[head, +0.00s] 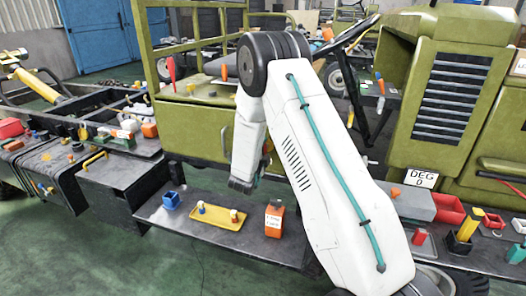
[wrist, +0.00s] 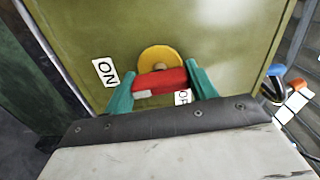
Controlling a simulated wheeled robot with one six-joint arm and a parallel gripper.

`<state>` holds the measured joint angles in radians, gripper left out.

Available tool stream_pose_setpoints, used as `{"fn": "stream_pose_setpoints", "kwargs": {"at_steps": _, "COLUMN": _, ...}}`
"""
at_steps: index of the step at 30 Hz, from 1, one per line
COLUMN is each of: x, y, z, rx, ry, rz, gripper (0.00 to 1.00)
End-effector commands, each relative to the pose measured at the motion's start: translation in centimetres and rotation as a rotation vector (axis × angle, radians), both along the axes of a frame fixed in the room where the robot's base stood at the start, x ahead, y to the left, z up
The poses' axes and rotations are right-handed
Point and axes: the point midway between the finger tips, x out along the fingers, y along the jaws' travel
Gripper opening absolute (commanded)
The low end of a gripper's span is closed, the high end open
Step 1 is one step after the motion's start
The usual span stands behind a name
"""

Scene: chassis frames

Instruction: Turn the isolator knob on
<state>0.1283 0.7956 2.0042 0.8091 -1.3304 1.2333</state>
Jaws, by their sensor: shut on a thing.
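The isolator knob is a red bar (wrist: 160,82) on a round yellow disc (wrist: 160,57), mounted on a green panel (wrist: 225,35). My gripper (wrist: 161,83) has its two teal fingers at either end of the red bar, shut on it. The bar lies nearly crosswise in the wrist view, with a pale patch on its lower left. A white ON label (wrist: 105,72) is on the panel to the left. A second label, apparently OFF (wrist: 183,97), is below right, partly hidden. In the head view my arm hides most of the knob.
Below the panel, a dark shelf (head: 160,213) bears a blue holder (head: 171,200), a yellow tray (head: 205,218) and an orange box (head: 274,222). A steering wheel (head: 357,32) stands right of my arm. Green floor is free at lower left.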

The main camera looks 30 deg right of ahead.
Motion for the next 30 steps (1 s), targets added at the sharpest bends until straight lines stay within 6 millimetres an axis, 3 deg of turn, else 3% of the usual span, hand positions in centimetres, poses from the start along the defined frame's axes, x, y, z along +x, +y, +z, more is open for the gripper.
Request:
{"fn": "stream_pose_setpoints", "kwargs": {"at_steps": 23, "x": -0.19, "y": -0.21, "z": -0.12, "rx": 0.068, "ry": -0.084, "rz": -0.006, "gripper": 0.34}}
{"fn": "stream_pose_setpoints", "kwargs": {"at_steps": 24, "x": -0.19, "y": -0.21, "z": -0.12, "rx": 0.068, "ry": -0.084, "rz": -0.006, "gripper": 0.59}}
{"fn": "stream_pose_setpoints", "kwargs": {"at_steps": 26, "x": -0.17, "y": -0.18, "z": -0.12, "rx": 0.068, "ry": -0.084, "rz": -0.005, "gripper": 0.76}}
{"fn": "stream_pose_setpoints", "kwargs": {"at_steps": 30, "x": -0.07, "y": 0.02, "z": -0.08, "rx": 0.068, "ry": -0.084, "rz": -0.002, "gripper": 0.78}}
